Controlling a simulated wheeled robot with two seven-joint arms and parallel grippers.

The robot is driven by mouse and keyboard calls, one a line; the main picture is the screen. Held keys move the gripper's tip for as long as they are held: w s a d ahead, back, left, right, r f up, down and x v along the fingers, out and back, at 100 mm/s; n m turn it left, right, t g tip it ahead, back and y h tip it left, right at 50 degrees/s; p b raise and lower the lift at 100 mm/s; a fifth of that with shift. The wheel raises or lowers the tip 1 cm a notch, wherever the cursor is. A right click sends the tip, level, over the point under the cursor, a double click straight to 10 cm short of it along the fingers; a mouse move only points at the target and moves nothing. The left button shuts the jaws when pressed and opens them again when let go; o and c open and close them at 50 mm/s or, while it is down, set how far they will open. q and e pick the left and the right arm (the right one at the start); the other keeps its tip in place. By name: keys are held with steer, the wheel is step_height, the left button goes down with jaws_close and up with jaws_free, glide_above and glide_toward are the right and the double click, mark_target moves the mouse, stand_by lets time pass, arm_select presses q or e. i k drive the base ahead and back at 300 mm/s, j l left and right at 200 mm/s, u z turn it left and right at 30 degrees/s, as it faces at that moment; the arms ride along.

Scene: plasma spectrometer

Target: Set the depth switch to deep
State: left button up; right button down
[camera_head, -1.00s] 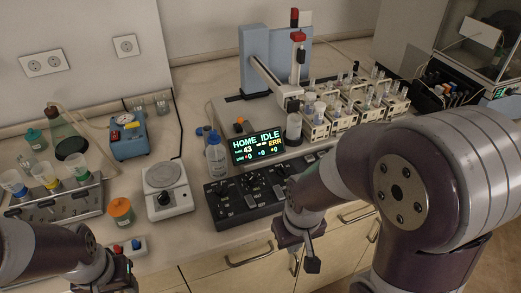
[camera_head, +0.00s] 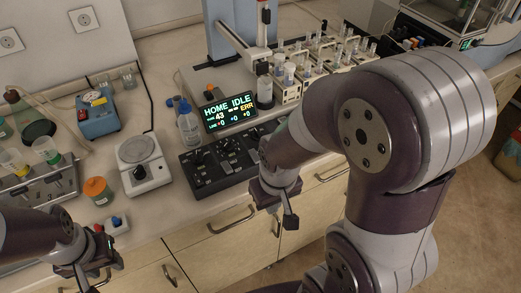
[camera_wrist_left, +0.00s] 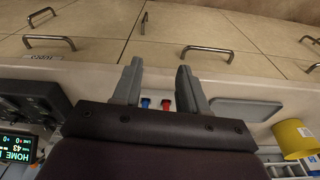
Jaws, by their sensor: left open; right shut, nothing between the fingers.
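The black control panel (camera_head: 215,165) with several small switches and knobs lies on the bench in front of the lit display (camera_head: 229,113). I cannot tell which switch is the depth switch or how it is set. The panel also shows at the left edge of the left wrist view (camera_wrist_left: 38,98). My left gripper (camera_head: 98,277) is open and empty near the bench's front edge, left of the panel. In the left wrist view its fingers (camera_wrist_left: 160,75) are spread. My right gripper (camera_head: 290,222) is shut and empty, in front of the panel's right end.
A small box with red and blue buttons (camera_head: 113,225) sits just behind my left gripper. A balance (camera_head: 143,165), an orange-lidded jar (camera_head: 97,190) and a wash bottle (camera_head: 188,127) stand left of the panel. Sample racks (camera_head: 315,65) stand behind. Drawers (camera_head: 215,235) are below.

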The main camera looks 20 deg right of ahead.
mark_target(226, 166)
steer(key=i+j+z, duration=0.1)
steer(key=j, duration=0.15)
steer(key=i+j+z, duration=0.15)
steer(key=j, duration=0.15)
steer(key=z, duration=1.85)
